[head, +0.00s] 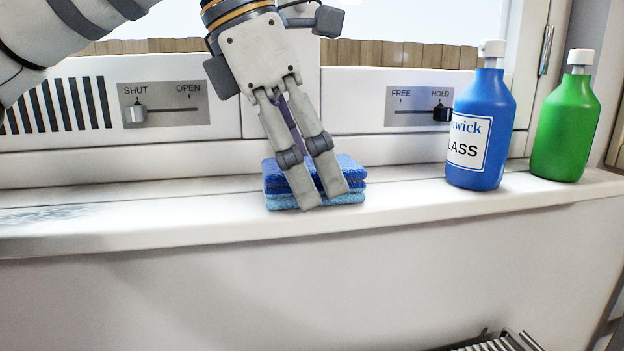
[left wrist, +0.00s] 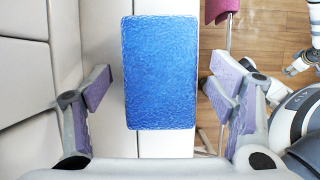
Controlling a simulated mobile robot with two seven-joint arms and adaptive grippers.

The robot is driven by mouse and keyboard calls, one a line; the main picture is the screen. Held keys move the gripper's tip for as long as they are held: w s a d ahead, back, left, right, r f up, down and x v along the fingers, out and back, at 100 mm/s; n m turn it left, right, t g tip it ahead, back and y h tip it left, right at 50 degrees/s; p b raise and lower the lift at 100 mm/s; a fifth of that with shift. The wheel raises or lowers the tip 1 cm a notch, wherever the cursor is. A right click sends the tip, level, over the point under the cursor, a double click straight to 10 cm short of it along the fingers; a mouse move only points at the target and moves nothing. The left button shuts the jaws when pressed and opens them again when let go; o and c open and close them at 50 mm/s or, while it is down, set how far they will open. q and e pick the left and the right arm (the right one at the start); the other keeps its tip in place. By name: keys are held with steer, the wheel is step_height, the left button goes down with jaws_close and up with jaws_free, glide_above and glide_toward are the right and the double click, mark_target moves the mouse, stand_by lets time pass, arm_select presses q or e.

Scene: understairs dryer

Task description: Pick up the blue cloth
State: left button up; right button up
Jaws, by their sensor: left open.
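The blue cloth (head: 348,168) is a folded stack, darker blue on top and light blue at the bottom, lying on the white window ledge. In the left wrist view the cloth (left wrist: 160,72) shows from above as a blue rectangle between the open fingers. My left gripper (head: 328,200) comes down over the cloth in the head view, its fingers in front of and hiding part of it. In the left wrist view the left gripper (left wrist: 160,98) is open, with a gap on each side of the cloth. My right gripper is not identifiable in these views.
On the ledge (head: 150,220), a blue bottle (head: 481,125) and a green bottle (head: 566,125) stand to the right. Behind are sliders marked SHUT/OPEN (head: 165,104) and FREE/HOLD (head: 420,108). A pink thing (left wrist: 222,10) shows above the wooden floor. The ledge left of the cloth is clear.

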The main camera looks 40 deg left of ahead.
arm_select(q)
steer(key=c, duration=1.2)
steer(key=shift+r, duration=0.1)
steer(key=shift+c, duration=0.2)
